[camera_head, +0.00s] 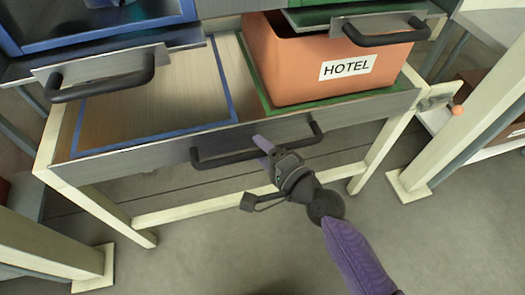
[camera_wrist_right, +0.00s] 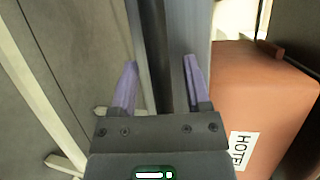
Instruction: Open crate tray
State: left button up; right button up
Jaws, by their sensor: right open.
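A low tray (camera_head: 150,146) with a grey front panel and a pale wooden floor shows in the head view. A dark bar handle (camera_head: 222,160) runs along its front. An orange crate (camera_head: 284,84) labelled HOTEL stands in its green-edged right half; the blue-edged left half is bare. My right gripper (camera_head: 266,148) is at the middle of the handle. In the right wrist view its purple fingers (camera_wrist_right: 160,65) are open, one on each side of the dark bar; I cannot tell whether they touch it. The crate (camera_wrist_right: 265,105) is right of them. My left gripper is out of view.
Above the tray, two upper trays have dark handles, one at left (camera_head: 100,82) and one at right (camera_head: 387,32). A latch with an orange knob (camera_head: 456,110) sits at the right end. Cream posts (camera_head: 470,120) flank the rack. The floor in front is clear.

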jog(key=shift+w+a, duration=0.1)
grip_shut()
jog(key=shift+f, duration=0.1)
dwell(1.2)
